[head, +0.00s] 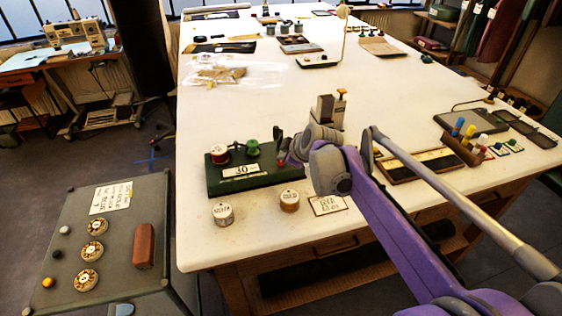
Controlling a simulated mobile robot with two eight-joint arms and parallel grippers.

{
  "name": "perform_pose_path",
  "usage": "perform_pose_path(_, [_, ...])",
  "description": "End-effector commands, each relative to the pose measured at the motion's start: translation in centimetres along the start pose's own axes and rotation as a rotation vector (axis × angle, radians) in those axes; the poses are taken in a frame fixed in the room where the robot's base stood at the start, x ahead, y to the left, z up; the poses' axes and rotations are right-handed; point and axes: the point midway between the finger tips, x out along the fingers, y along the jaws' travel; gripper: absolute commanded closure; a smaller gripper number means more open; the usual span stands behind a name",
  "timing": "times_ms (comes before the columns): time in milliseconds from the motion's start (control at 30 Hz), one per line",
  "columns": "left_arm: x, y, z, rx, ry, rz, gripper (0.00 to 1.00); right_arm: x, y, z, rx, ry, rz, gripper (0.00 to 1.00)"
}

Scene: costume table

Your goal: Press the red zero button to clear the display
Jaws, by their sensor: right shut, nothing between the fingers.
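A dark green counter box (256,180) stands near the table's front left corner. Its white display (241,170) reads "30". A red spool (219,154) and a green spool (253,148) sit on top of it. My right arm comes in from the lower right, and its gripper (283,151) is at the box's right end, shut and empty. A small reddish patch shows by the fingertips; I cannot tell if it is the red zero button or whether the fingers touch it. My left gripper is not in view.
Two labelled spools, one white (222,214) and one tan (289,201), stand in front of the box. A small sign (328,205) lies beside them. A rack of coloured pegs (463,147) stands at the right. The table's middle (400,90) is clear.

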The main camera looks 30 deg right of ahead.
Motion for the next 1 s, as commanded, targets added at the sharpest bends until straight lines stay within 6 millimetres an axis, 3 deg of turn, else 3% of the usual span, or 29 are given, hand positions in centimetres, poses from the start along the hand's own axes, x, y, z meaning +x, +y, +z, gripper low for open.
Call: perform_pose_path(1000, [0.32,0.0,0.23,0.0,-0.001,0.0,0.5,0.66,-0.49,0.48,0.0,0.0,0.0,1.0])
